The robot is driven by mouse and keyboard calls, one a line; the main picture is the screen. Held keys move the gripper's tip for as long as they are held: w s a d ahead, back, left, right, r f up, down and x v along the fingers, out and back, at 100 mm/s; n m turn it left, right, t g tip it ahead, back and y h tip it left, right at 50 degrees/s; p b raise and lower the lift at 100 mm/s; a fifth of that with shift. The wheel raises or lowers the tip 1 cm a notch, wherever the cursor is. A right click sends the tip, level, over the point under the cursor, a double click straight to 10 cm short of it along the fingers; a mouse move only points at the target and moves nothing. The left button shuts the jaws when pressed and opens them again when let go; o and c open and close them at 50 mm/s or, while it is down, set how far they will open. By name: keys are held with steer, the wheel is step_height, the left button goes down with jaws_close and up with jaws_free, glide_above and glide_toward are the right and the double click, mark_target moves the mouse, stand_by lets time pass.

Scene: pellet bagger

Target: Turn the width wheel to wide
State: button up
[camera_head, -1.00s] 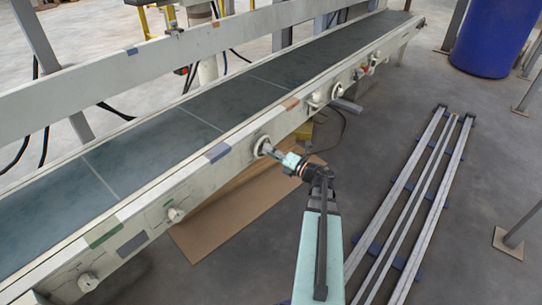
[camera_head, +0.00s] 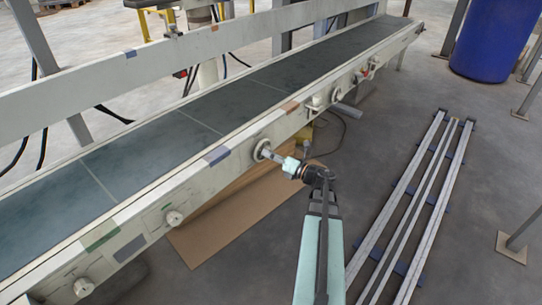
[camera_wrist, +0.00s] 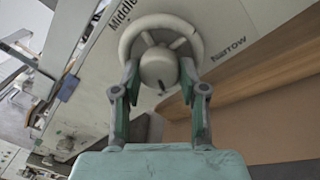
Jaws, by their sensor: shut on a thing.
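The width wheel (camera_head: 260,150) is a pale round handwheel on the conveyor's near side rail. In the wrist view, its rim (camera_wrist: 192,38) and rounded hub (camera_wrist: 158,68) fill the upper middle. My gripper (camera_wrist: 160,75) has one finger on each side of the hub and is shut on it, within the rim. In the head view, my gripper (camera_head: 273,155) reaches the wheel from the lower right. The word "Middle" (camera_wrist: 123,12) shows above left of the wheel, and "Narrow" (camera_wrist: 228,46) to its right, its first letter partly unclear. No "wide" label is visible.
Two smaller knobs (camera_head: 174,217) sit lower left on the same rail, and several controls (camera_head: 337,95) farther up it. A brown board (camera_head: 225,220) lies beneath the conveyor. Long metal rails (camera_head: 420,200) lie on the floor at right. A blue barrel (camera_head: 487,40) stands behind them.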

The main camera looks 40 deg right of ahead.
steer(key=o, duration=1.2)
steer(key=shift+w, duration=0.1)
steer(key=shift+c, duration=0.2)
steer(key=shift+s, duration=0.2)
steer(key=v, duration=1.1)
steer(key=shift+s+d, duration=0.2)
steer(key=shift+s, duration=0.1)
steer(key=shift+f, duration=0.1)
